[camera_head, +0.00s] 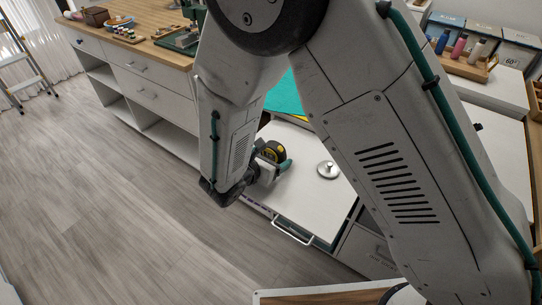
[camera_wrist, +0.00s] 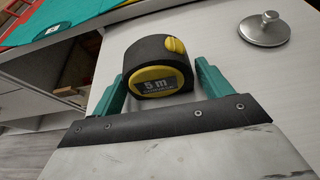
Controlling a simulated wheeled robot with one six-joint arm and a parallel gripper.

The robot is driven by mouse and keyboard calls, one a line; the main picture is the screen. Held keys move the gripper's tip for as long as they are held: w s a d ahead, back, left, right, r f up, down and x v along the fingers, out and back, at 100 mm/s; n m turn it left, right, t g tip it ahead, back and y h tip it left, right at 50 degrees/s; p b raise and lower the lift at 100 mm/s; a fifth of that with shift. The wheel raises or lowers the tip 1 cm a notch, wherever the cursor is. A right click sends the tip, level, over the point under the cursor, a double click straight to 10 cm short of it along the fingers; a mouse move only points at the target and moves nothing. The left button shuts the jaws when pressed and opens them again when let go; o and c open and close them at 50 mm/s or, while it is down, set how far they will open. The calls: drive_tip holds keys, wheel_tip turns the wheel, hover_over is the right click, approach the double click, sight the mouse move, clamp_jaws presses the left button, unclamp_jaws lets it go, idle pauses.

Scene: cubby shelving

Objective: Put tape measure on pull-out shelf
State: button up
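The tape measure (camera_head: 273,151) is black and yellow, with "5 m" on its face. In the wrist view the tape measure (camera_wrist: 158,67) sits between the two green fingers of my gripper (camera_wrist: 161,75), close to both. I cannot tell whether both fingers press on it. My gripper (camera_head: 277,159) also shows in the head view, low over the white pull-out shelf (camera_head: 305,205), partly hidden by my arm. The pull-out shelf (camera_wrist: 245,75) lies below and behind the tape measure in the wrist view. Whether the tape measure rests on it or hangs just above is unclear.
A round metal piece with a knob (camera_head: 328,169) stands on the shelf to the right; the wrist view shows it too (camera_wrist: 265,28). A green mat (camera_head: 284,97) lies behind. A handle (camera_head: 292,231) is at the shelf's front edge. The shelf's front part is clear.

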drive_tip(key=shift+o, duration=0.2)
drive_tip(key=shift+a+r, duration=0.1)
drive_tip(key=shift+s+a+r, duration=0.15)
drive_tip(key=shift+s, duration=0.05)
drive_tip(key=v, duration=1.1)
drive_tip(key=shift+s+a+r, duration=0.1)
drive_tip(key=shift+s, duration=0.1)
drive_tip(key=s+d+r+m+g, duration=0.1)
drive_tip(key=d+r+m+g, duration=0.3)
drive_tip(key=d+r+m, duration=0.45)
drive_tip(key=s+d+r+m+g, duration=0.1)
drive_tip(key=d+r+m+g, duration=0.35)
drive_tip(key=d, duration=0.75)
drive_tip(key=s+d+r+m+y, duration=0.4)
drive_tip(key=s+d+m, duration=0.1)
drive_tip(key=s+m, duration=0.2)
drive_tip(key=s+d+r+m+y, duration=0.4)
drive_tip(key=s+d+m, duration=0.1)
drive_tip(key=s+m, duration=0.3)
drive_tip(key=shift+s+r+g, duration=0.2)
drive_tip(key=shift+s+g, duration=0.15)
drive_tip(key=shift+s, duration=0.3)
